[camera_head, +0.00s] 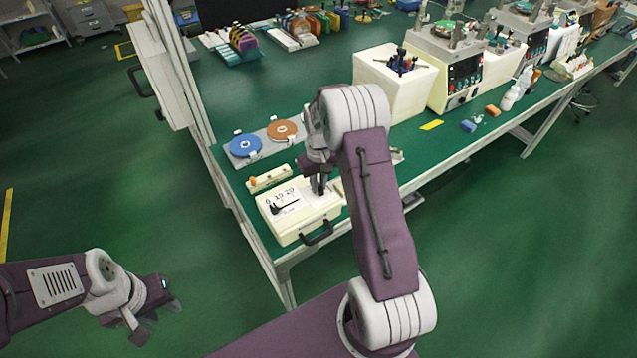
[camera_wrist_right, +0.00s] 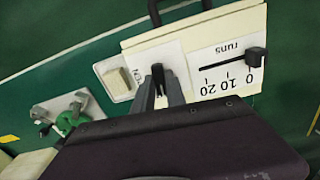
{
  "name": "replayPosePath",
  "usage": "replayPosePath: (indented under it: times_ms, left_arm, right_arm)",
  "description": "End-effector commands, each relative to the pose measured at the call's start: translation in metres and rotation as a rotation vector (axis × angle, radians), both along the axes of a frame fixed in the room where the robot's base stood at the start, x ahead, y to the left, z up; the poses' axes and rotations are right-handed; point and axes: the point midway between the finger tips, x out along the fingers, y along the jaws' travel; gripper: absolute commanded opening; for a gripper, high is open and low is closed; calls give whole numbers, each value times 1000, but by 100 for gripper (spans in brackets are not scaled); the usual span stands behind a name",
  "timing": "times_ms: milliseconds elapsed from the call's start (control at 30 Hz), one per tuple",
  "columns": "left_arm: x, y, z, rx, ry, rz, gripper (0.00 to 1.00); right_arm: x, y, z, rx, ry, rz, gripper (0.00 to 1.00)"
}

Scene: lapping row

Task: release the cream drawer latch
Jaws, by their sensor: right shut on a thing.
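The cream drawer unit (camera_head: 284,228) sits at the near left corner of the green bench, with a black pull handle (camera_head: 317,234) on its front. Its top has a runs scale with a black slider (camera_wrist_right: 256,60) by the 0 end. My right gripper (camera_head: 318,186) reaches down onto the top of the unit. In the right wrist view its fingers are shut on an upright black latch lever (camera_wrist_right: 158,72) standing on a white plate; they partly cover the plate's lettering. My left gripper (camera_head: 163,311) hangs empty over the floor at lower left, its fingers apart.
A small cream block (camera_wrist_right: 117,82) lies in a shallow tray beside the plate. Behind the unit are a blue disc (camera_head: 245,145) and a brown disc (camera_head: 282,130). A white box (camera_head: 392,85) and lapping machines stand further right. The floor in front is clear.

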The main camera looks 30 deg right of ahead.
Motion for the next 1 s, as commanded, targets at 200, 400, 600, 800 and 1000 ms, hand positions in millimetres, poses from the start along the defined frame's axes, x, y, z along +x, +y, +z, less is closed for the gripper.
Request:
replayPosePath:
  times_ms: [200,400,600,800,1000]
  left_arm:
    - [0,0,13,0,0,0,36]
    - [0,0,22,0,0,0,36]
    - [0,0,29,0,0,0,36]
    - [0,0,36,0,0,0,36]
    - [0,0,42,0,0,0,36]
  right_arm:
    - [0,0,3,0,2,-167,0]
    - [0,0,3,0,2,-358,0]
    - [0,0,3,0,0,-547,0]
    - [0,0,3,0,0,-737,0]
    - [1,0,3,0,-2,-927,0]
